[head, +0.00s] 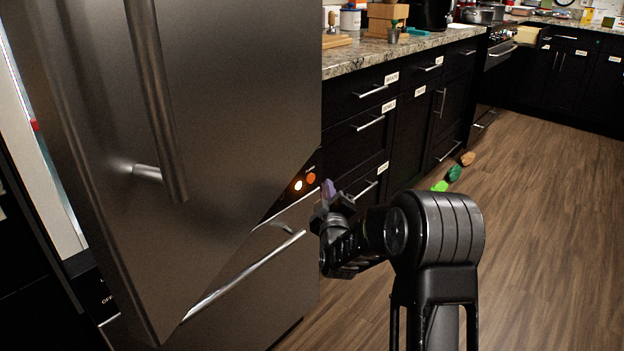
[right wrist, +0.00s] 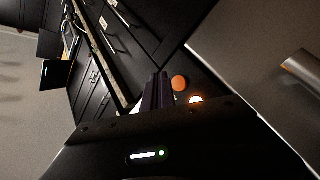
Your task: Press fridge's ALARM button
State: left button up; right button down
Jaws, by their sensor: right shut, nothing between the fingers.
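The steel fridge (head: 235,90) fills the left of the head view. On its dark strip, below the large door, are a bright white-lit button (head: 298,185) and an orange button (head: 311,178). Their labels are too small to read, so I cannot tell which is ALARM. My right gripper (head: 328,188) is shut and empty, just right of the orange button in the picture. In the right wrist view, its closed fingertips (right wrist: 158,84) appear beside the orange button (right wrist: 179,83), with the lit button (right wrist: 196,99) beyond it. No contact is visible. My left gripper is out of view.
The fridge door handle (head: 155,95) and lower drawer handle (head: 245,272) stick out near the strip. Dark labelled cabinets (head: 400,125) under a cluttered counter (head: 400,52) stand to the right. Green and brown items (head: 454,173) lie on the otherwise open wood floor (head: 550,220).

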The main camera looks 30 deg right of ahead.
jog(key=shift+w+a, duration=0.3)
jog(key=shift+w, duration=0.65)
dwell(1.4)
jog(key=shift+w+a, duration=0.1)
jog(key=shift+w, duration=0.3)
jog(key=shift+w+a, duration=0.1)
jog(key=shift+w, duration=0.25)
dwell(0.5)
jog(key=shift+s, duration=0.1)
jog(key=shift+s+d+b, duration=0.2)
jog(key=shift+s+b, duration=0.15)
jog(key=shift+s, duration=0.35)
jog(key=shift+s, duration=0.1)
jog(key=shift+s+d, duration=0.25)
jog(key=shift+s, duration=0.5)
jog(key=shift+s+d, duration=0.25)
jog(key=shift+s, duration=0.55)
jog(key=shift+s+d, duration=0.25)
jog(key=shift+s, duration=0.5)
